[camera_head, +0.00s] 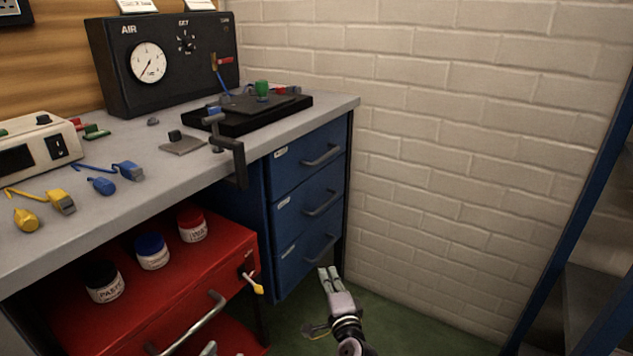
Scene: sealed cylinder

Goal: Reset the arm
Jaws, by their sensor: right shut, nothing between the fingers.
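My right gripper (330,274) is low in the head view, below and just right of the blue drawer unit. Its fingers are together with nothing between them, and it points up toward the gap beside the drawers. It looks apart from the furniture. My left gripper is outside the picture.
A grey workbench (235,165) holds a black gauge panel (165,80), a white device and several coloured clips. Blue drawers (305,205) stand under it, beside a red cabinet (135,290) with jars on top. A blue shelf frame (575,225) is at right. Green floor lies between.

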